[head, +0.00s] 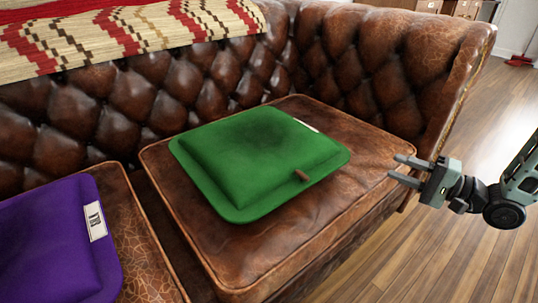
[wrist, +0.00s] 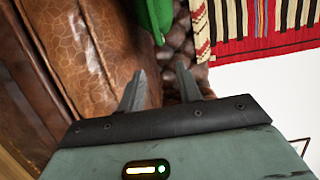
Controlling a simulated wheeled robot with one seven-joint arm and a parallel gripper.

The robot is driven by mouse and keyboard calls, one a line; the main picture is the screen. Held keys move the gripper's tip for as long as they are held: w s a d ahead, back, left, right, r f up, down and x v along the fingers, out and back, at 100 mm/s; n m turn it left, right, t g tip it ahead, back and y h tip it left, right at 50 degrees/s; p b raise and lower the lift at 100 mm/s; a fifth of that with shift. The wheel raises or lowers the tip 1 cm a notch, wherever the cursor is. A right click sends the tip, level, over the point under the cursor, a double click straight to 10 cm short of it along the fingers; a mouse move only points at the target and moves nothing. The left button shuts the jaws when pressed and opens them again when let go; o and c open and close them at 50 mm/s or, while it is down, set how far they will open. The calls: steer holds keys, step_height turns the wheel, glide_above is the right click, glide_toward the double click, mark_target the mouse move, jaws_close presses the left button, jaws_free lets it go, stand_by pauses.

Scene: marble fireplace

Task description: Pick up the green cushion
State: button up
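The green cushion (head: 262,158) lies flat on the right seat of a brown leather sofa, with a small brown tab near its front right edge and a white label at its back right edge. My gripper (head: 398,168) is to the right of the cushion, beside the sofa's front right end, apart from the cushion. Its two fingers are spread with nothing between them. In the wrist view my open gripper (wrist: 160,90) points over the leather, and an edge of the green cushion (wrist: 153,15) shows at the top.
A purple cushion (head: 60,240) lies on the left seat. A patterned red and cream blanket (head: 130,35) drapes over the sofa's backrest (head: 150,100). The sofa's right arm (head: 440,75) rises behind my gripper. Wooden floor (head: 400,265) is clear at the front right.

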steer(key=b, duration=0.6)
glide_toward(337, 145)
steer(key=x, duration=0.4)
steer(key=shift+w+a+f, duration=0.15)
steer(key=shift+w+f, duration=0.1)
steer(key=shift+w, duration=0.1)
steer(key=b+x, duration=0.3)
steer(key=x, duration=0.1)
steer(key=shift+s+a+f+b, duration=0.1)
steer(key=shift+a+f+b, duration=0.05)
steer(key=shift+f+b, duration=0.15)
steer(key=shift+w+a+r, duration=0.2)
steer(key=shift+w+a, duration=0.15)
steer(key=shift+a, duration=0.1)
steer(key=shift+r, duration=0.15)
jaws_close()
